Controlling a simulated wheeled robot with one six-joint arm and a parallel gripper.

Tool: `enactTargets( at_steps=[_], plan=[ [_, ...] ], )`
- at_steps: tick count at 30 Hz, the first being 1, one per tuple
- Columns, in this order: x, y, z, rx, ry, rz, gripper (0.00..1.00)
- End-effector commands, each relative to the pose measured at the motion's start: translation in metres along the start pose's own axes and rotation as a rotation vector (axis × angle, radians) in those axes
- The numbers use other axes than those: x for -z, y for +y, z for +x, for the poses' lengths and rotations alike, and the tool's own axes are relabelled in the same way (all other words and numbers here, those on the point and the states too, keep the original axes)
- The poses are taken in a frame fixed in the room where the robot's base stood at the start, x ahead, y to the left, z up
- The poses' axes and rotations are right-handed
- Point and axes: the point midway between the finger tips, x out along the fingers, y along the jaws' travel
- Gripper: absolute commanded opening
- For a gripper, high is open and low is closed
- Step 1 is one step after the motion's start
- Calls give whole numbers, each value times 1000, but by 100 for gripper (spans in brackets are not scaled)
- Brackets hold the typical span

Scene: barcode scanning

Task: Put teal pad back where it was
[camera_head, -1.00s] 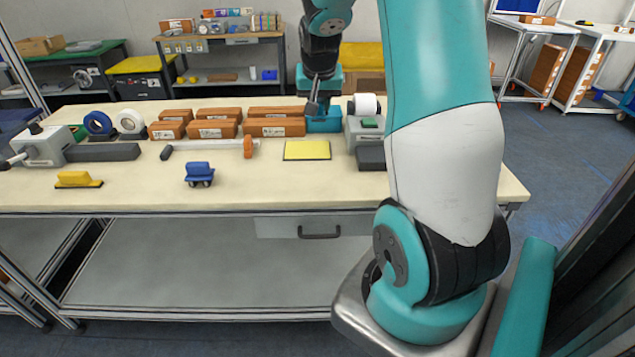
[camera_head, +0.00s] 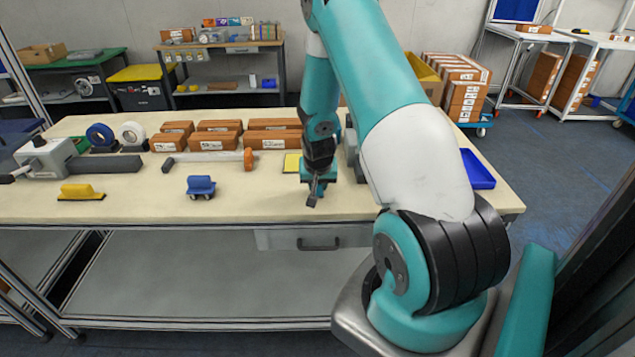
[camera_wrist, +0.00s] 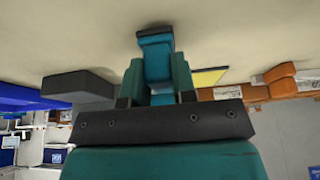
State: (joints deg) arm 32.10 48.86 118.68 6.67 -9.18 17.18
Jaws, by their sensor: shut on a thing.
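The teal pad (camera_wrist: 157,66) is between the fingers of my gripper (camera_wrist: 157,90) in the wrist view, its dark edge (camera_wrist: 155,38) pointing away from the gripper toward the pale tabletop. My gripper is shut on it. In the head view my gripper (camera_head: 314,194) points down over the front part of the workbench (camera_head: 255,205), right of the blue wheeled block. The pad is hard to make out there. I cannot tell whether it touches the bench.
A yellow sheet (camera_head: 291,162) lies just behind my gripper, partly hidden. A blue wheeled block (camera_head: 200,186) and a yellow pad (camera_head: 80,191) stand to the left. Orange-brown boxes (camera_head: 272,139) line the back. A blue tray (camera_head: 477,168) is at right. The bench between is clear.

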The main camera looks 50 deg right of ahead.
Motion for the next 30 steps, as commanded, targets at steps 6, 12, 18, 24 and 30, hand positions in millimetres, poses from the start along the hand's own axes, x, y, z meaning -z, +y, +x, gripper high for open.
enactTargets(
  at_steps=[6,12,18,24,30],
  plan=[
    [-1,0,3,0,2,0,0],
    [-3,0,8,0,1,0,0],
    [-2,0,6,0,1,1,51],
    [-2,0,5,0,1,1,51],
    [-1,0,-12,1,3,0,51]
  ],
)
